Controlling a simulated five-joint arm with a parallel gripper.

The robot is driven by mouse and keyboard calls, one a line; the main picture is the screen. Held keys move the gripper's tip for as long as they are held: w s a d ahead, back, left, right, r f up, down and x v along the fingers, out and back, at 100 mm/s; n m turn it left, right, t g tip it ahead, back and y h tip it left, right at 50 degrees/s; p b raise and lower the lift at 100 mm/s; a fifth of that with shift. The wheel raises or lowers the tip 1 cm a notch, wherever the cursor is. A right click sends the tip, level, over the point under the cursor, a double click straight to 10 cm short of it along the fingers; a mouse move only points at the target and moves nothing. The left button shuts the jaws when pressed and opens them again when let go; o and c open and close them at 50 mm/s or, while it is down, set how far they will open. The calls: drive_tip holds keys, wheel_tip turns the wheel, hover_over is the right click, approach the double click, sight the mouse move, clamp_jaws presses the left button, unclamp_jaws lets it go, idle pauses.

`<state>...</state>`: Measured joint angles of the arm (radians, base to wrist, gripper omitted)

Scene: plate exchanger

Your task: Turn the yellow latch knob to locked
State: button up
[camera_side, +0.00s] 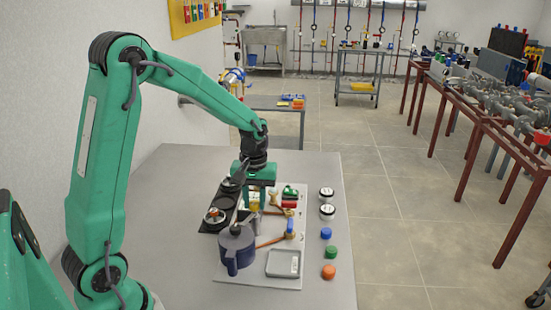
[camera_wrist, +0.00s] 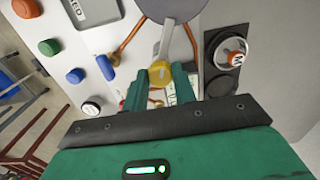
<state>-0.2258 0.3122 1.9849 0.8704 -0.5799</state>
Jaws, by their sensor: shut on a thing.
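The yellow latch knob (camera_wrist: 160,73) shows in the wrist view as a round yellow piece at the near end of a grey disc-shaped part. My gripper (camera_wrist: 160,80) has its two green fingers on either side of it, shut on it. In the side view my gripper (camera_side: 255,183) reaches down over the back part of the grey board (camera_side: 258,281), and a bit of yellow (camera_side: 254,198) shows just under it. The fingertips hide part of the knob. Which way the latch points cannot be told clearly.
A dark blue-grey cylinder (camera_side: 237,252) stands at the board's front beside copper pipes (camera_wrist: 131,35) and a grey tray (camera_side: 283,263). A black plate with round holders (camera_wrist: 226,60) lies alongside. Orange (camera_side: 329,272), green (camera_side: 330,252) and blue (camera_side: 326,233) caps and gauges (camera_side: 327,211) line the right.

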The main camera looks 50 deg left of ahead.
sight(255, 205)
drive_tip(key=shift+d+f+n, duration=0.1)
drive_tip(key=shift+d+n, duration=0.05)
drive_tip(key=shift+n, duration=0.45)
drive_tip(key=shift+w, duration=0.1)
drive_tip(key=o, duration=1)
drive_tip(key=shift+w+r, duration=0.1)
drive_tip(key=shift+r, duration=3.85)
drive_tip(key=shift+r, duration=0.1)
drive_tip(key=s+d+r+m+t, duration=0.3)
drive_tip(key=s+d+m, duration=0.1)
drive_tip(key=s, duration=0.4)
drive_tip(key=s+d+r+m+t, duration=0.2)
drive_tip(key=s+d+r+m, duration=0.2)
drive_tip(key=s, duration=0.5)
drive_tip(key=shift+d+m+t, duration=0.35)
drive_tip(key=shift+m+t, duration=0.05)
drive_tip(key=shift+m, duration=0.8)
